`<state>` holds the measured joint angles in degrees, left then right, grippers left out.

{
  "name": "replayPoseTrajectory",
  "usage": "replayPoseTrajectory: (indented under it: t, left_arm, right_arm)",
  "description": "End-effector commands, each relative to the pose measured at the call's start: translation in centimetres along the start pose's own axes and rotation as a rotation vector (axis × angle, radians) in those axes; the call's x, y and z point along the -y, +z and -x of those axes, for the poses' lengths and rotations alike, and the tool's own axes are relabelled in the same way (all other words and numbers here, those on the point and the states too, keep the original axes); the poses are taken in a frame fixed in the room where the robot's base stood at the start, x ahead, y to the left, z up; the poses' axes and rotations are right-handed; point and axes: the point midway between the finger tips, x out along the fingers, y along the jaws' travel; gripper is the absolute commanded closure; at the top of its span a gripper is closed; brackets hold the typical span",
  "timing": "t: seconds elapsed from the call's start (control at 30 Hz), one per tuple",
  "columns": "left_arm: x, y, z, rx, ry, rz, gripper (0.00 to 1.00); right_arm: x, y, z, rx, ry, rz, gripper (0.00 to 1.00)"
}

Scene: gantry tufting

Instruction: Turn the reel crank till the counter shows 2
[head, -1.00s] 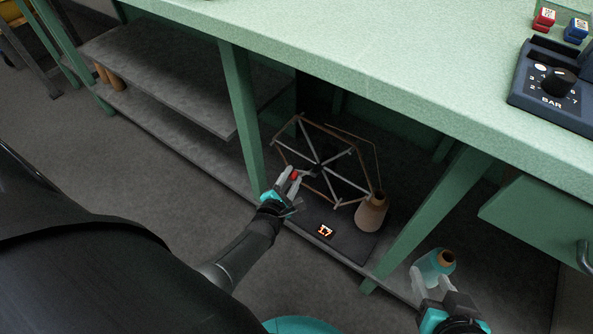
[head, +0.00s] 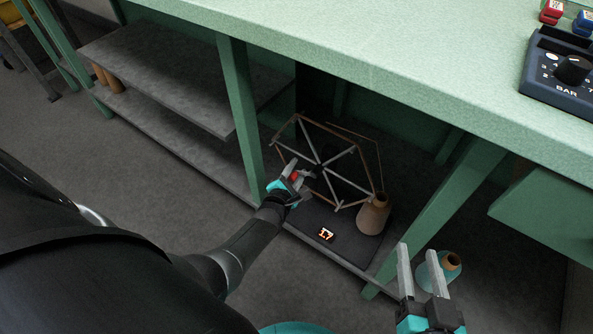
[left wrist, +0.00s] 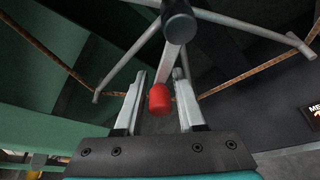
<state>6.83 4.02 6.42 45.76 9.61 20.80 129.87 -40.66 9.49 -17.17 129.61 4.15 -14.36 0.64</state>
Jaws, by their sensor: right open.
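The reel (head: 350,146), a spoked frame with a brown thread loop, stands on a dark base on the low shelf under the bench. Its crank arm (left wrist: 176,55) ends in a red knob (left wrist: 159,100). My left gripper (head: 299,168) is at the reel's left side with its fingers around the red knob; gaps show beside the knob in the left wrist view, so it looks open. The counter (head: 326,234) on the base glows and reads about 1.7. My right gripper (head: 418,250) is open and empty, in front of the shelf at the lower right.
A brown cone (head: 373,215) stands on the reel base's right side. A teal cone (head: 440,270) stands behind my right gripper. Green bench legs (head: 240,105) flank the reel bay. The bench top (head: 380,60) overhangs it, with a BAR dial box (head: 566,75).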

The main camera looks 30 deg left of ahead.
Motion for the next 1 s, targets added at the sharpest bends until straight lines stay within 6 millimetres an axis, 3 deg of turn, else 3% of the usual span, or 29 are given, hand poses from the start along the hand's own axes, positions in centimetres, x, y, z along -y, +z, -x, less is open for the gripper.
replayPoseTrajectory:
  t: [0.27, 0.6, 1.0]
  left_arm:
    - [-0.04, 0.00, -0.05, 0.000, 0.000, 0.000, 0.61]
    - [-0.03, 0.01, -0.04, 0.000, 0.000, 0.000, 1.00]
    - [-0.02, 0.02, -0.03, 0.000, 0.000, 0.000, 1.00]
  right_arm:
    - [0.04, -0.03, 0.02, -0.004, -0.001, -0.001, 0.50]
    - [0.03, -0.02, 0.01, -0.003, -0.001, 0.000, 0.50]
    - [0.04, -0.01, 0.01, -0.003, -0.001, -0.001, 0.50]
